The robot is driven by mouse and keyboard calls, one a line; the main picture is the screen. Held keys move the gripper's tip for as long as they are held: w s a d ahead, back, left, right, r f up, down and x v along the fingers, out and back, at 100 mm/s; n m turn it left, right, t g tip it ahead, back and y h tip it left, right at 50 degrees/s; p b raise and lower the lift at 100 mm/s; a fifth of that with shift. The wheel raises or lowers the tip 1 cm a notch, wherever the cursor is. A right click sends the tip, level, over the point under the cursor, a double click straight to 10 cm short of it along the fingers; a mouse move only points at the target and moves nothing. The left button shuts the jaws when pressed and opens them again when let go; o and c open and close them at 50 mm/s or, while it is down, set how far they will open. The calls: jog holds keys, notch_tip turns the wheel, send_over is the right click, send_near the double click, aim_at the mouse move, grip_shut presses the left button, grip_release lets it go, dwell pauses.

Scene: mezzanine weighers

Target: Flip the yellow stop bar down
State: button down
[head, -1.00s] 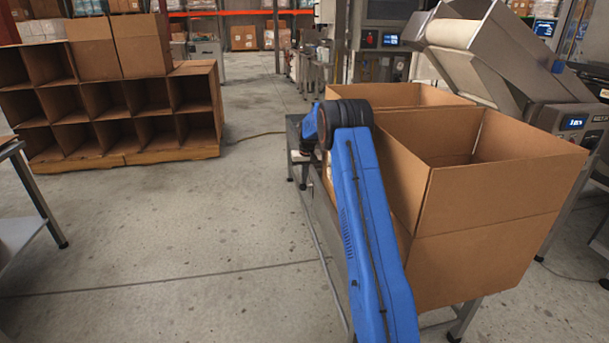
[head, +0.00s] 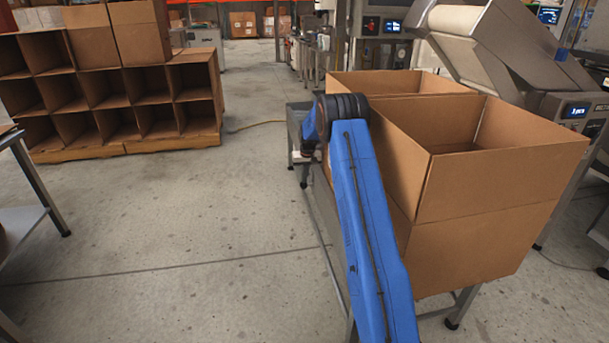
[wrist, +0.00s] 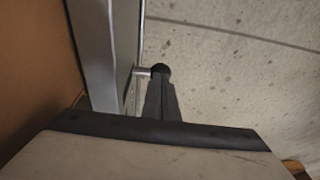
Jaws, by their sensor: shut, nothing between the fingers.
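No yellow stop bar can be made out in either view. In the wrist view, a dark narrow shape, which looks like my shut gripper (wrist: 160,78), points away over the floor beside a metal rail (wrist: 97,50). A short metal pin (wrist: 142,71) runs from the rail's side to its dark rounded tip; whether they touch I cannot tell. In the head view my blue arm reaches along the left side of a metal stand (head: 322,205), and my gripper is hidden there.
A large open carton (head: 480,215) and another behind it (head: 400,84) stand on the stand, right of my arm. A cardboard compartment rack (head: 110,105) is at the back left. A metal table (head: 30,180) edges in at left. The floor between is clear.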

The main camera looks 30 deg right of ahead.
jog(key=shift+s+f, duration=0.1)
jog(key=shift+f, duration=0.1)
jog(key=v, duration=1)
jog(key=shift+r, duration=0.15)
jog(key=s+a+r, duration=0.4)
jog(key=s+r, duration=0.1)
jog(key=r, duration=0.2)
jog(key=s+a+r, duration=0.5)
jog(key=s+r, duration=0.1)
jog(key=r, duration=0.1)
jog(key=s+a+r+n+t, duration=0.1)
jog(key=s+a+r, duration=0.35)
jog(key=s, duration=0.45)
jog(key=s+a+r+n, duration=0.1)
jog(key=s+a+r, duration=0.35)
jog(key=s, duration=0.55)
jog(key=s+a+r, duration=0.1)
jog(key=s+a, duration=0.2)
jog(key=s, duration=0.6)
jog(key=s+a+r, duration=0.1)
jog(key=s+a, duration=0.1)
jog(key=s, duration=0.7)
jog(key=s+a+f, duration=0.1)
jog(key=s+f, duration=0.2)
jog(key=s, duration=0.5)
jog(key=s+a+f+n+t, duration=0.1)
jog(key=s+f, duration=0.2)
jog(key=s, duration=0.5)
jog(key=shift+a+f, duration=0.25)
jog(key=shift+a, duration=0.15)
